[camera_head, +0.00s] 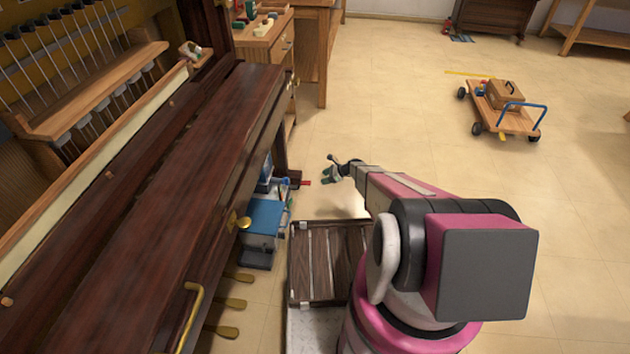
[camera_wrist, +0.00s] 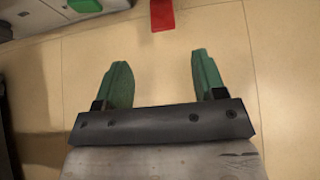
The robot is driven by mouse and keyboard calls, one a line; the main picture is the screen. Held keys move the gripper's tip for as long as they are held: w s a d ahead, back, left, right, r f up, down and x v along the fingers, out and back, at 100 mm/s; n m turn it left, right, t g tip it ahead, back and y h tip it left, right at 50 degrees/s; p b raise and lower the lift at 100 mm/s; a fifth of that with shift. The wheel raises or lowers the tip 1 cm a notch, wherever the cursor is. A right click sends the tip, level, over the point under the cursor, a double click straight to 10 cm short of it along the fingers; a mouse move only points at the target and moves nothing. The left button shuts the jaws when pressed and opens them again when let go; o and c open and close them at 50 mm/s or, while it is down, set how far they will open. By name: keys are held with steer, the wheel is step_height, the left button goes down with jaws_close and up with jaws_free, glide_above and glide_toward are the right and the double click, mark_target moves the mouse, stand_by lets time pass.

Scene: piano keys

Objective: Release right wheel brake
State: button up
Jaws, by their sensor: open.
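A small red tab (camera_head: 305,183) sticks out low beside the piano's far leg (camera_head: 279,150); it looks like the wheel brake lever, but the wheel itself is hidden. In the wrist view a red tab (camera_wrist: 162,14) shows at the top edge, cut off by the frame. My gripper (camera_head: 328,174) is to the right of the red tab, apart from it. In the wrist view my gripper (camera_wrist: 161,66) has two green fingers spread wide with only bare floor between them. The red tab is just beyond the fingertips.
The dark wooden piano (camera_head: 170,160) fills the left side. A blue box (camera_head: 264,216) stands beneath its front edge. A grey body with a green patch (camera_wrist: 84,5) borders the wrist view's top left. A wooden cart (camera_head: 505,118) stands far right, with open floor between.

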mark_target(309, 183)
steer(key=a+f, duration=0.2)
steer(key=w+a+f+y, duration=0.1)
steer(key=a, duration=0.2)
steer(key=a+f+y, duration=0.1)
steer(key=a+f, duration=0.1)
steer(key=shift+w+a+f+t, duration=0.3)
steer(key=shift+w+a+f, duration=0.05)
steer(key=shift+a, duration=0.05)
